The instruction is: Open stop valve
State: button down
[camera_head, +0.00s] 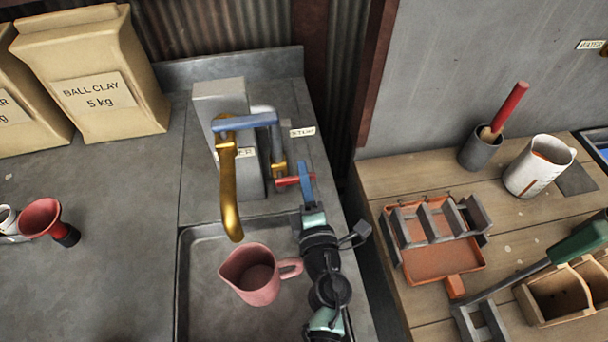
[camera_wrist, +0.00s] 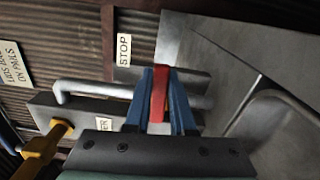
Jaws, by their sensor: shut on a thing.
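The stop valve's red handle (camera_head: 288,181) is at the right end of the sink's back ledge, below a small STOP label (camera_head: 302,132). My gripper (camera_head: 306,178) reaches up to it from the sink's right side, with its blue fingers at the handle's right end. In the wrist view the red handle (camera_wrist: 159,92) lies between the two blue fingers of my gripper (camera_wrist: 161,82), and they are shut on it. The STOP label (camera_wrist: 124,50) shows beyond the handle there. The fingers and my wrist partly hide the valve body.
A gold spout (camera_head: 229,190) with a blue lever (camera_head: 245,122) stands left of the valve. A pink jug (camera_head: 258,275) is in the sink basin (camera_head: 206,300) below the spout. A wooden bench (camera_head: 370,172) with trays and tools is at the right, past a gap.

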aim_at(296, 177)
jog(key=shift+r, duration=0.1)
dwell(0.9)
jog(key=n, duration=0.1)
jog(key=r+n, duration=0.1)
jog(key=n, duration=0.1)
jog(key=n+p, duration=0.1)
jog(key=shift+a+r, duration=0.25)
jog(key=shift+s+a+r+n, duration=0.1)
jog(key=shift+a+r+n, duration=0.1)
jog(key=shift+n, duration=0.6)
jog(key=shift+a+r+n, duration=0.1)
jog(key=shift+r+n, duration=0.1)
jog(key=shift+n, duration=0.6)
jog(key=shift+s+a+r+n, duration=0.1)
jog(key=shift+a+r+n, duration=0.1)
jog(key=shift+n, duration=0.6)
jog(key=c, duration=0.8)
grip_release()
jog(key=shift+r, duration=0.1)
jog(key=shift+o, duration=0.2)
jog(key=s+d+b, duration=0.1)
jog(key=s+d, duration=0.1)
jog(key=s, duration=1)
jog(key=shift+s+d+b, duration=0.25)
jog(key=shift+s+b, duration=0.1)
